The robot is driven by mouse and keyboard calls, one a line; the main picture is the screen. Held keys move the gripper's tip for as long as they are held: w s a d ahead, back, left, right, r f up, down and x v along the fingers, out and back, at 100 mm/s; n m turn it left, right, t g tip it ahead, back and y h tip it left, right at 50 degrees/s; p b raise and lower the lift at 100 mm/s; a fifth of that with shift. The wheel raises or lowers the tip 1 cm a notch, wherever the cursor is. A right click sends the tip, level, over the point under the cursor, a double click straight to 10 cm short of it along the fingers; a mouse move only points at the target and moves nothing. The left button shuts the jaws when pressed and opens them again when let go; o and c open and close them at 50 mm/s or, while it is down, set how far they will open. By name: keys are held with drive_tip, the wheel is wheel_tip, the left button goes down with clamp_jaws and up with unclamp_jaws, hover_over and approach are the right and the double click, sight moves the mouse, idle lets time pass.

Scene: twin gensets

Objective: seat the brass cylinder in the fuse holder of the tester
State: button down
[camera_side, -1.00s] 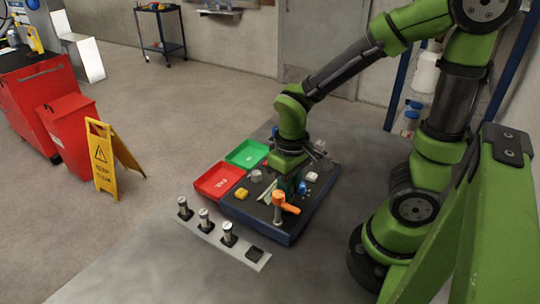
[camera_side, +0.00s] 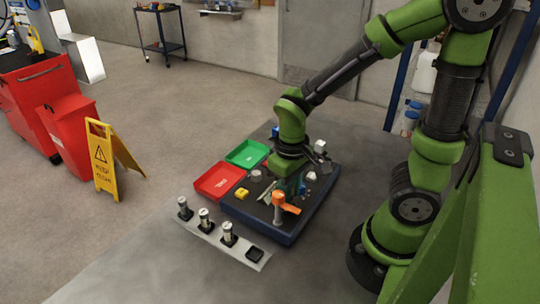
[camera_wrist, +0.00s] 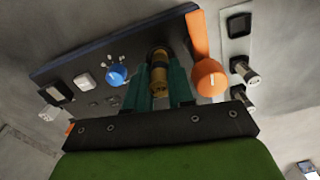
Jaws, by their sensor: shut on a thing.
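My gripper (camera_wrist: 158,88) is shut on the brass cylinder (camera_wrist: 158,75), held between its two teal fingers in the wrist view. The cylinder's far end meets a dark round part on the tester panel; I cannot tell whether it is in the fuse holder or only in front of it. The tester (camera_side: 265,223) is a dark blue box with a black top. In the side view my gripper (camera_side: 290,188) is low over the tester, behind the orange lever (camera_side: 284,203), and the cylinder cannot be made out there. The fuse holder is not clearly visible.
The orange lever (camera_wrist: 207,72) stands close beside the fingers, and a blue knob (camera_wrist: 117,75) is on the other side. A pale strip (camera_side: 240,253) holds several sockets, three with metal cylinders.

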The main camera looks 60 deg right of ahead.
drive_tip(key=shift+f, duration=0.8)
idle(0.9)
drive_tip(key=c, duration=0.9)
unclamp_jaws()
drive_tip(key=shift+a, duration=0.1)
drive_tip(key=shift+c, duration=0.7)
drive_tip(key=shift+o, duration=0.2)
drive_tip(key=shift+w+r, duration=0.1)
drive_tip(key=shift+r, duration=1.65)
drive_tip(key=shift+o, duration=0.9)
drive_tip(key=shift+r, duration=0.5)
drive_tip(key=shift+o, duration=0.2)
drive_tip(key=shift+r, duration=1.35)
